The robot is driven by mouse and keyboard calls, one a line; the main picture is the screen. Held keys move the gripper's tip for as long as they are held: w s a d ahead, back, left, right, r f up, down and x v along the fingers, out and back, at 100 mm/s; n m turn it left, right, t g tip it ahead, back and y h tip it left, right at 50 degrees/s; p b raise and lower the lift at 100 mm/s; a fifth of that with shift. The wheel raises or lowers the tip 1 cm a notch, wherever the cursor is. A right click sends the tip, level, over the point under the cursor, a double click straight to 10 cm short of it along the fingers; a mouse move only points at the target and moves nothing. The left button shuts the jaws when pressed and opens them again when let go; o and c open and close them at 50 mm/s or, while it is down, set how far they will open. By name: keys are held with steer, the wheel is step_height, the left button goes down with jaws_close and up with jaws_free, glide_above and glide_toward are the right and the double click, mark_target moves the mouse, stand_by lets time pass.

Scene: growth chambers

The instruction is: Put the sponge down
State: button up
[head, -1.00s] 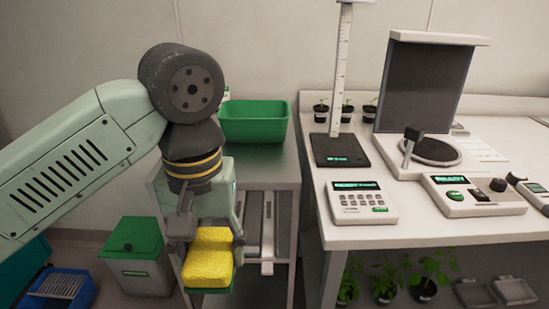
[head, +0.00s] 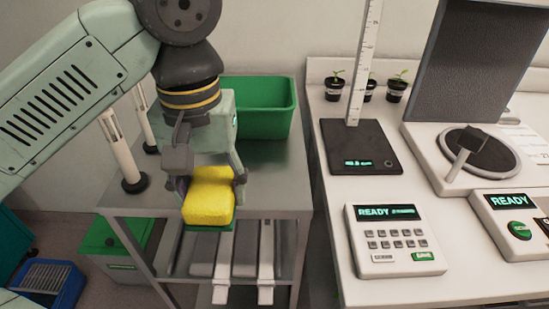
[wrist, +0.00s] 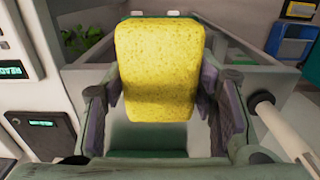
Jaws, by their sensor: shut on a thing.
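The sponge (head: 209,196) is yellow with a green layer beneath. My gripper (head: 211,184) is shut on it, with a finger on each side. In the head view it is held over the front part of a grey metal cart top (head: 270,184); the gap below it cannot be judged. In the wrist view the sponge (wrist: 156,68) fills the middle between my two fingers (wrist: 160,110), its yellow face toward the camera.
A green bin (head: 262,108) stands at the back of the cart. White upright rods on dark bases (head: 134,183) stand at its left. The white bench (head: 330,230) to the right carries a keypad device (head: 394,241), a height scale (head: 362,148) and small potted seedlings (head: 334,86). The cart top right of my gripper is clear.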

steer(key=p, duration=0.3)
glide_above(275, 175)
steer(key=shift+s+f, duration=0.1)
steer(key=shift+f, duration=0.55)
step_height(275, 175, down, 3)
steer(key=shift+f+p, duration=0.2)
steer(key=shift+p, duration=0.35)
steer(key=shift+f, duration=0.1)
steer(key=shift+f+b, duration=0.2)
steer(key=shift+b, duration=0.1)
steer(key=o, duration=1)
steer(key=shift+o, duration=0.2)
steer(key=shift+r, duration=0.15)
